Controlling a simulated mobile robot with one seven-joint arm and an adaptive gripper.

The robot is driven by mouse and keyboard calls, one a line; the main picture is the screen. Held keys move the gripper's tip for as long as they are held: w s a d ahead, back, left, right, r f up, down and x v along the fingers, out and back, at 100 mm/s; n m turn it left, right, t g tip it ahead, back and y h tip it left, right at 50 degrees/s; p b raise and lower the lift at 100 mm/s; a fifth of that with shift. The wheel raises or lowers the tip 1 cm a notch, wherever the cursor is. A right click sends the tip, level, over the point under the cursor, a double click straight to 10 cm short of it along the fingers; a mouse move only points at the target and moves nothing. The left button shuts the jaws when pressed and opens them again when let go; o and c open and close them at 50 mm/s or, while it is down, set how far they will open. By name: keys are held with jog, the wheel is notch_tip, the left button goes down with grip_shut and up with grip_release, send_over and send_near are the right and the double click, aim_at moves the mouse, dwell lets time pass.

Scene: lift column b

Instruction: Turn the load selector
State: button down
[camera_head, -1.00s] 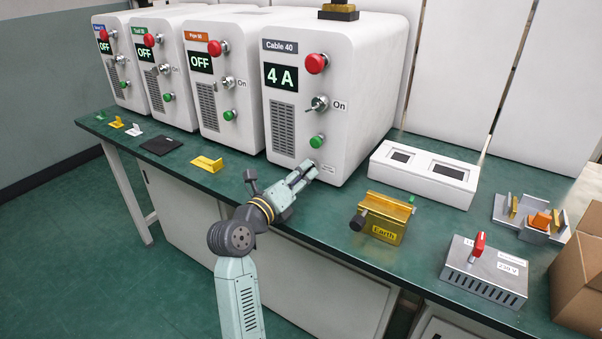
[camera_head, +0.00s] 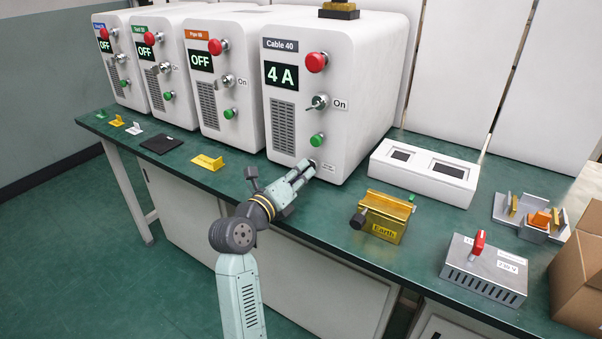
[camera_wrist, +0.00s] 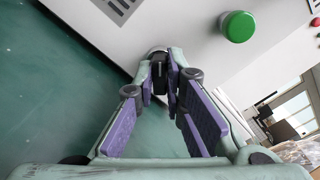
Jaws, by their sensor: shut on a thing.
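The white unit labelled Cable 40 (camera_head: 337,90) stands on the bench, with a display reading 4 A. My gripper (camera_head: 308,168) reaches up to the low front of this unit. In the wrist view, my gripper (camera_wrist: 163,78) is shut on a small dark part (camera_wrist: 160,82) in front of a round pale fitting; the fingers hide much of it. I cannot tell whether this part is a selector. A grey slotted box (camera_head: 485,270) marked 230 V has a red handle (camera_head: 478,243) on top, apart from my gripper.
A green button (camera_wrist: 238,26) and a toggle switch (camera_head: 318,102) marked On are above my gripper. A brass block (camera_head: 384,219) marked Earth and a white two-window box (camera_head: 424,172) stand to the right. Bare green bench top lies between them and the unit.

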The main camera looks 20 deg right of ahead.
jog(key=shift+m, duration=0.3)
jog(key=m, duration=0.4)
jog(key=shift+d, duration=0.1)
jog(key=m+b, duration=0.2)
jog(key=m, duration=0.4)
jog(key=shift+f+b, duration=0.15)
jog(key=shift+b, duration=0.25)
jog(key=m+b, duration=0.3)
jog(key=m, duration=0.1)
jog(key=shift+b, duration=0.4)
jog(key=m+b, duration=0.2)
jog(key=m, duration=0.1)
jog(key=shift+b, duration=0.3)
jog(key=shift+r+m, duration=0.2)
jog(key=shift+m, duration=0.1)
jog(key=c, duration=1.9)
grip_release()
jog(key=shift+o, duration=1.2)
jog(key=shift+d+f, duration=0.1)
jog(key=shift+f, duration=0.05)
